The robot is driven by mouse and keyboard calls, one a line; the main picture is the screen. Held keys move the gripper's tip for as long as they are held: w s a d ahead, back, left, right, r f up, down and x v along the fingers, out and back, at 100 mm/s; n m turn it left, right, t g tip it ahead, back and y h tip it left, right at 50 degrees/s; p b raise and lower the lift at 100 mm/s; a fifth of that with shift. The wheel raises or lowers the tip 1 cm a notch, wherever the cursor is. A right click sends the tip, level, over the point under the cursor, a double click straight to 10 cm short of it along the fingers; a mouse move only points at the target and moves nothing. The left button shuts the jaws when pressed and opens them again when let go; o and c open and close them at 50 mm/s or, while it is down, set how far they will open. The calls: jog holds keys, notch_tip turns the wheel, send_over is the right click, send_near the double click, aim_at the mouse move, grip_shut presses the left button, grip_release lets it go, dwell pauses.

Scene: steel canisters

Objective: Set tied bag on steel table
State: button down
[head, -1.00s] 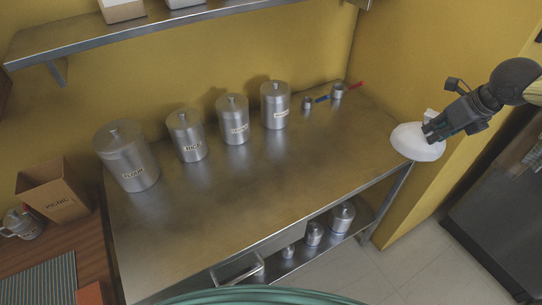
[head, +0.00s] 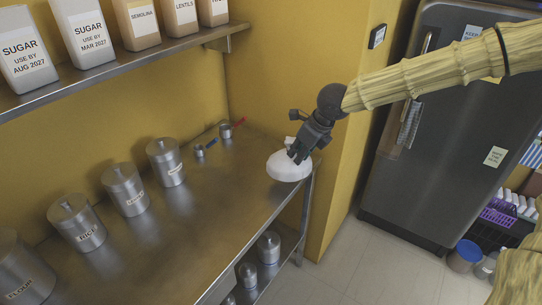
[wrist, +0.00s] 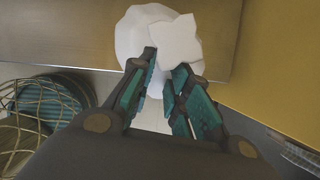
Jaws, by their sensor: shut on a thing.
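The tied bag (head: 289,166) is white and rounded. In the head view it is at the right end of the steel table (head: 190,215), over or on its corner; I cannot tell whether it touches the top. My gripper (head: 298,152) is shut on the bag's upper part from above and the right. In the wrist view the bag (wrist: 140,35) shows beyond my fingertips (wrist: 165,62), with its flat tied flap lying between and past them. The bag's lower side is hidden.
Steel canisters (head: 124,190) stand along the back of the table, with small measuring cups (head: 226,131) near the bag. A shelf with labelled containers (head: 86,35) hangs above. A dark fridge (head: 430,130) stands to the right. The table's front middle is clear.

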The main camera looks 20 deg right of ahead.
aim_at(272, 156)
jog(key=w+a, duration=0.6)
jog(key=a, duration=0.1)
jog(key=shift+f+p, duration=0.35)
jog(key=shift+p, duration=0.05)
jog(key=shift+w+f, duration=0.1)
jog(key=shift+f, duration=1.7)
jog(key=shift+f, duration=0.1)
jog(key=c, duration=1.4)
grip_release()
jog(key=shift+d, duration=0.1)
jog(key=shift+o, duration=0.3)
jog(key=shift+r, duration=0.5)
jog(key=v, duration=1.1)
jog(key=shift+s+d, duration=0.1)
jog(key=shift+s, duration=0.2)
